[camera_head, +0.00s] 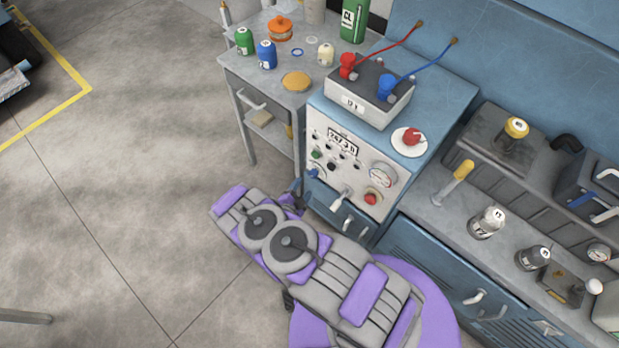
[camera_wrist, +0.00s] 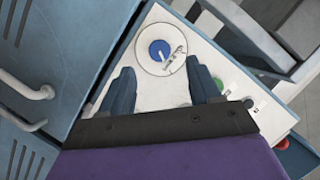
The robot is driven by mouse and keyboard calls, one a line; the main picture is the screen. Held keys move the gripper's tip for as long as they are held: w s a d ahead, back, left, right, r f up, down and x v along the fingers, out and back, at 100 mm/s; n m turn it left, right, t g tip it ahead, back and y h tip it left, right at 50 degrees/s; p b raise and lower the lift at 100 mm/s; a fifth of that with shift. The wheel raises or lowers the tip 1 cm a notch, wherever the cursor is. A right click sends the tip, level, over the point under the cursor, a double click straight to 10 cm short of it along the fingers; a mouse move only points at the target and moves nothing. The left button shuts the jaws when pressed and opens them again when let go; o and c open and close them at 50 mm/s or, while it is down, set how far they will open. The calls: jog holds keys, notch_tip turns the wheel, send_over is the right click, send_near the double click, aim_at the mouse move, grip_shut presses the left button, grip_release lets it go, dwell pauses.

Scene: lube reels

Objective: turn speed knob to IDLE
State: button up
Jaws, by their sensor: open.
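A blue knob (camera_wrist: 160,50) sits at the centre of a round white dial plate (camera_wrist: 149,66) on the cream control panel (camera_wrist: 150,95) in the wrist view. Small markings lie right of the knob, too small to read. My gripper (camera_wrist: 162,70) is open, with its two dark blue fingers apart and the knob just beyond the gap between their tips. In the head view, the blue knob (camera_head: 314,172) is at the panel's lower left. My gripper (camera_head: 298,196) is just below and left of it, partly hidden by my arm.
Green button (camera_wrist: 220,84) right of the fingers. The panel (camera_head: 345,165) also carries a gauge (camera_head: 382,176), red button (camera_head: 371,198) and lever (camera_head: 340,200). Above are a battery (camera_head: 368,95) and red knob (camera_head: 411,137).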

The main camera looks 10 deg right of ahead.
aim_at(310, 175)
jog(key=x, duration=0.3)
jog(key=b+x, duration=0.1)
jog(key=x, duration=0.3)
jog(key=shift+s+d, duration=0.25)
jog(key=shift+w+f, duration=0.15)
jog(key=shift+w, duration=0.65)
jog(key=shift+d, duration=0.45)
jog(key=shift+c, duration=0.4)
jog(key=shift+a, duration=0.15)
jog(key=c, duration=1)
jog(key=shift+o, duration=0.2)
jog(key=shift+n, duration=0.3)
jog(key=n+g+h, duration=0.1)
jog(key=n+g, duration=0.1)
jog(key=n, duration=0.1)
jog(key=shift+n+g, duration=0.3)
jog(key=shift+n, duration=0.1)
jog(key=shift+n+g+h, duration=0.5)
jog(key=shift+n+g, duration=0.3)
jog(key=shift+n, duration=0.3)
jog(key=shift+a+n+g+h, duration=0.15)
jog(key=shift+n+g+h, duration=0.15)
jog(key=shift+n, duration=0.5)
jog(key=shift+w, duration=0.15)
